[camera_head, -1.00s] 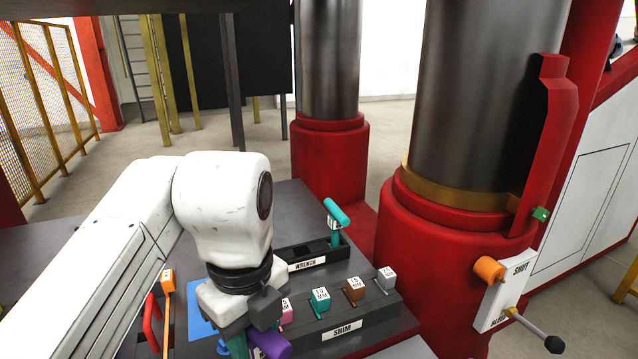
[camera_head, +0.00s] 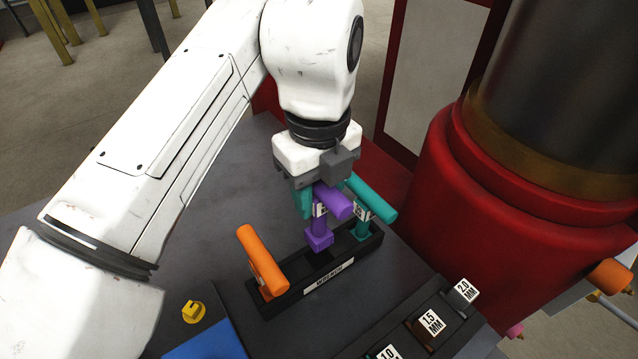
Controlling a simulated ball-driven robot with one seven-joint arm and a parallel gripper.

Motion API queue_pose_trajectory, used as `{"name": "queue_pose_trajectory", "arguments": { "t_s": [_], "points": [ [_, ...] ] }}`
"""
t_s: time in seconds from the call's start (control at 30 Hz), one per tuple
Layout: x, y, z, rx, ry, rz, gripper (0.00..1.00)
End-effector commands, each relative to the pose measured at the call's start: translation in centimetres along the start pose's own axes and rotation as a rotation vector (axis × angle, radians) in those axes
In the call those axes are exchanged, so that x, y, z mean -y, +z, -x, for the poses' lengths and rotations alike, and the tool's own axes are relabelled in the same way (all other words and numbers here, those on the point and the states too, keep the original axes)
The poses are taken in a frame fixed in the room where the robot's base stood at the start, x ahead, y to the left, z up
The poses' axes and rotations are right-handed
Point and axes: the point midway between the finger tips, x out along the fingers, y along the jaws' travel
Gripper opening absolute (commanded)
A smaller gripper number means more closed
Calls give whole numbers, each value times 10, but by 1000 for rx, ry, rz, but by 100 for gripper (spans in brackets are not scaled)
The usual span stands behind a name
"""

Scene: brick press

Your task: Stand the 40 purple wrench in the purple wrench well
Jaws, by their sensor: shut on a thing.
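The purple wrench (camera_head: 319,225) hangs upright, its purple cross handle pointing to the lower right and a white label below it. My gripper (camera_head: 318,203) is shut on it just under the handle; the fingers partly hide its upper shaft. Its wider lower end is over the middle well of the black wrench rack (camera_head: 349,274). An open dark slot shows just below that end, and the end looks above the rack's floor. An orange wrench (camera_head: 262,258) stands in the left well. A teal wrench (camera_head: 371,203) stands in the right well, close beside the purple handle.
The shim rack (camera_head: 404,322) with labelled shims lies at lower right. A yellow knob (camera_head: 194,310) and a blue patch (camera_head: 205,343) are at lower left. A red press column (camera_head: 500,205) stands at the right.

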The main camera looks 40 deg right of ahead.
Motion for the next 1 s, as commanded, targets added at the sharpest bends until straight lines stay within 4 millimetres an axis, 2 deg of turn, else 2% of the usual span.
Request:
{"name": "queue_pose_trajectory", "arguments": {
  "t_s": [0.47,1.0],
  "points": [
    [0,-1,1,-1,-1,-1,0],
    [0,-1,-25,0,-1,-1,0]
  ]
}}
